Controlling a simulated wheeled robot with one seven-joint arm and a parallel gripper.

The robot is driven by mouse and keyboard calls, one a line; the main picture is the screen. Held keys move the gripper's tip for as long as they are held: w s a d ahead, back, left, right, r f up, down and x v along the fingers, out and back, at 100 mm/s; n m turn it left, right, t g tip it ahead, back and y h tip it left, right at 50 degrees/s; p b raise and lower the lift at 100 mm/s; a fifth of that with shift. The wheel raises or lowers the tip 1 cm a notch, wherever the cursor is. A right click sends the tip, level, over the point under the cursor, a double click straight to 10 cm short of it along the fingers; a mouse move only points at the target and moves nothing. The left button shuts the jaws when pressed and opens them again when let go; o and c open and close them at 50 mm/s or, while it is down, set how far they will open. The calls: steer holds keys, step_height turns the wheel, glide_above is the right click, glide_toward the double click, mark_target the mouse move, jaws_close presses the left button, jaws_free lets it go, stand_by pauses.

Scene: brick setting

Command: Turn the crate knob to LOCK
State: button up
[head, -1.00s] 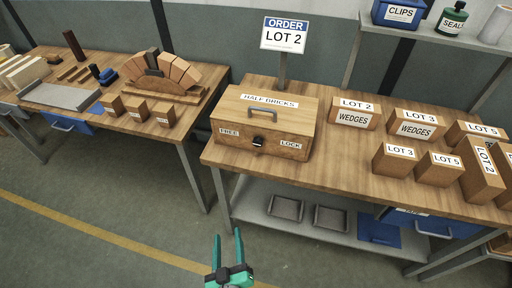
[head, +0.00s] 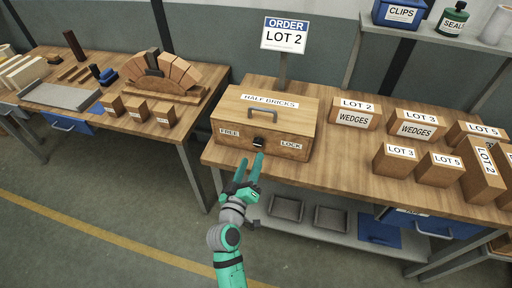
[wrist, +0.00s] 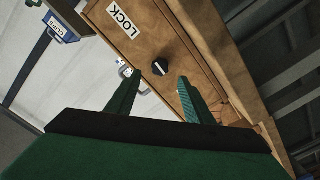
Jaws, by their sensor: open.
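The wooden crate (head: 281,112) labelled HALF BRICKS stands on the right-hand bench with its lid down. On its front is a dark knob (head: 258,142), between the FREE label (head: 229,133) on the left and the LOCK label (head: 291,145) on the right. My gripper (head: 249,165) is open, just in front of and below the knob, which lies near the fingertips. In the wrist view the knob (wrist: 160,67) shows beyond and between the two spread fingers, apart from them; a light mark is on it. The LOCK label (wrist: 123,21) also shows there.
Labelled WEDGES blocks (head: 353,116) and several lot boxes (head: 395,160) stand to the crate's right. The order sign (head: 285,35) rises behind the crate. A lower shelf with grey trays (head: 287,208) is under the bench. The left bench (head: 60,90) holds a brick arch.

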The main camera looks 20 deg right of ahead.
mark_target(257, 145)
steer(key=x, duration=0.7)
steer(key=shift+w+d, duration=0.1)
steer(key=shift+w, duration=0.1)
steer(key=c, duration=1)
